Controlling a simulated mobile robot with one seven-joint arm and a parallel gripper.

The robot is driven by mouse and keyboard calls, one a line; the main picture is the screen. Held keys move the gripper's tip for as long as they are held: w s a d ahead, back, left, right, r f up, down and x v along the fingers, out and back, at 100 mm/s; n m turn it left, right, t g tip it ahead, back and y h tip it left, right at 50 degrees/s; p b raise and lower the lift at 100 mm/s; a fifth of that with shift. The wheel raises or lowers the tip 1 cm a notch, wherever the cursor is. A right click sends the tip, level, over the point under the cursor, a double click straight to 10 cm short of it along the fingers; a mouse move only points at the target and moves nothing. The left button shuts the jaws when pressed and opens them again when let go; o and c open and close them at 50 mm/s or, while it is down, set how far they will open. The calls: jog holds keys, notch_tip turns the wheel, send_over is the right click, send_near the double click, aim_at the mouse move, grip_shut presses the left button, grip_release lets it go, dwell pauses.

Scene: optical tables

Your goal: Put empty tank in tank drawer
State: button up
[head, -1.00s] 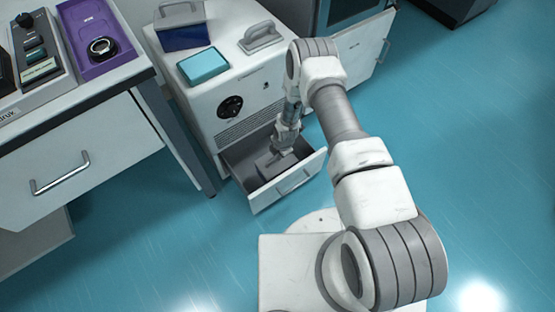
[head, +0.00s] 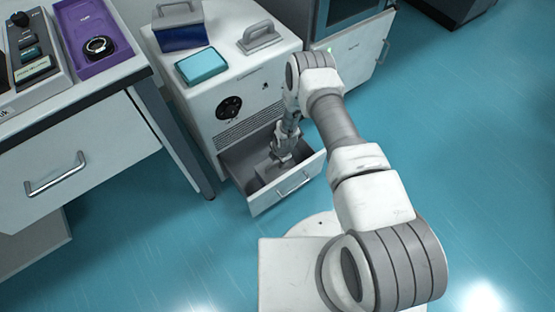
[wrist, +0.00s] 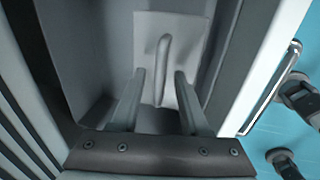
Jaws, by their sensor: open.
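The tank drawer (head: 259,204) is pulled out from the front of the white cabinet. In the wrist view a grey tank (wrist: 144,40) with a curved handle (wrist: 162,68) lies inside the drawer. My gripper (wrist: 158,85) is open, with one finger on each side of the handle. In the head view my gripper (head: 280,158) is lowered into the drawer and partly hides the tank (head: 266,170). A blue-fronted tank (head: 182,35) with a grey handle and a grey handled lid (head: 260,38) are on top of the cabinet.
A light blue block (head: 202,67) also sits on the cabinet top (head: 235,72). A table with a closed drawer (head: 85,155), a purple tray (head: 100,45) and a control box (head: 35,62) stands at the left. The blue floor (head: 480,150) at the right is clear.

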notch_tip(320, 180, up, 12)
jog(key=s+d+p, duration=0.1)
jog(key=s+p, duration=0.1)
jog(key=p, duration=0.3)
notch_tip(320, 180, up, 21)
jog(key=m+t, duration=0.1)
jog(key=m, duration=0.5)
send_over(281, 171)
jog(key=w+d, duration=0.3)
jog(key=w, duration=0.4)
jog(key=s+d+r+m+t+h, duration=0.1)
jog(key=s+d+r+m, duration=0.15)
jog(key=r, duration=0.65)
jog(key=s+d+r+m, duration=0.1)
jog(key=r+m, duration=0.2)
jog(key=r, duration=0.6)
jog(key=s+d+r+m+t, duration=0.1)
jog(key=s+d+r+m, duration=0.1)
jog(key=s+r+m, duration=0.35)
jog(key=s+d+r+m, duration=0.2)
jog(key=s+r, duration=0.4)
jog(key=r, duration=0.4)
jog(key=s+r+m, duration=0.4)
jog(key=s+m, duration=0.1)
jog(key=s, duration=0.8)
jog(key=shift+s+d+m+t, duration=0.25)
jog(key=shift+d+m+t, duration=0.15)
jog(key=shift+r, duration=0.1)
